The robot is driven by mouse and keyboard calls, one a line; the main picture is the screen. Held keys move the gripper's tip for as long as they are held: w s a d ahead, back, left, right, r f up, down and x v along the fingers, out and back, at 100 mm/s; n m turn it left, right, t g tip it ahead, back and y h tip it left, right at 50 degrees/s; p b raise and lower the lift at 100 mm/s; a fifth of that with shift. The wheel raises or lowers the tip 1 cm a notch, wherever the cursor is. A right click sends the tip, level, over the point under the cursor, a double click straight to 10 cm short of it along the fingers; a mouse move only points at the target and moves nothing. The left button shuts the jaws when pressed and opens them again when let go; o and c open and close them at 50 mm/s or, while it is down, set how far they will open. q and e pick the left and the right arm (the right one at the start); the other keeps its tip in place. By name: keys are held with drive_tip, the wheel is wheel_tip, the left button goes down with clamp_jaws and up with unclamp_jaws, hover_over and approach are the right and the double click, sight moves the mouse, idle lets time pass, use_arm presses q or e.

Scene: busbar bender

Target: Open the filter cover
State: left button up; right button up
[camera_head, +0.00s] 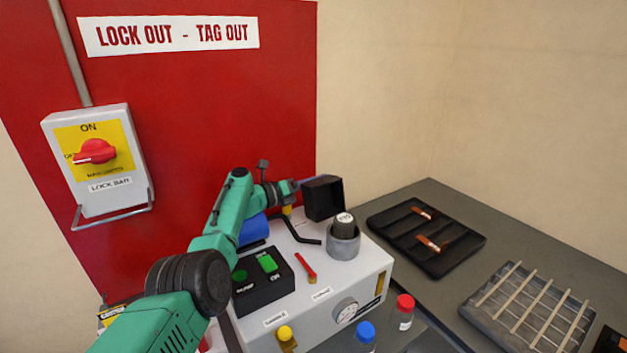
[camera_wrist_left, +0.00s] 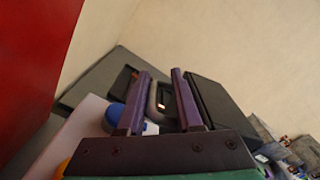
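A black box-shaped cover (camera_head: 323,198), which I take to be the filter cover, stands raised with its dark hollow side facing me. Below it, a dark filter with a white top label (camera_head: 344,222) sits exposed in a round grey cup (camera_head: 343,245) on the white machine (camera_head: 370,270). My left gripper (camera_head: 307,183) is behind and left of the cover. In the left wrist view its two purple fingers (camera_wrist_left: 160,95) are apart, with nothing clearly held between them. A black panel (camera_wrist_left: 213,105), likely the cover, is beside the right finger; contact is unclear. My right gripper is not in view.
The machine carries a black button panel (camera_head: 262,283), a red lever (camera_head: 305,267) and a gauge (camera_head: 345,312). Bottles with red (camera_head: 405,304) and blue (camera_head: 365,331) caps stand in front. A black tray (camera_head: 430,235) and a wire rack (camera_head: 527,305) lie right.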

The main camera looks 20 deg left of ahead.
use_arm(q)
drive_tip(key=shift+s+d+f, duration=0.15)
drive_tip(key=shift+s+d, duration=0.05)
drive_tip(key=shift+d, duration=0.1)
wheel_tip(320, 180, up, 21)
drive_tip(key=p, duration=0.3)
drive_tip(key=shift+a+f+p, duration=0.15)
drive_tip(key=shift+a+p, duration=0.1)
drive_tip(key=shift+p, duration=0.15)
drive_tip(key=shift+w, duration=0.15)
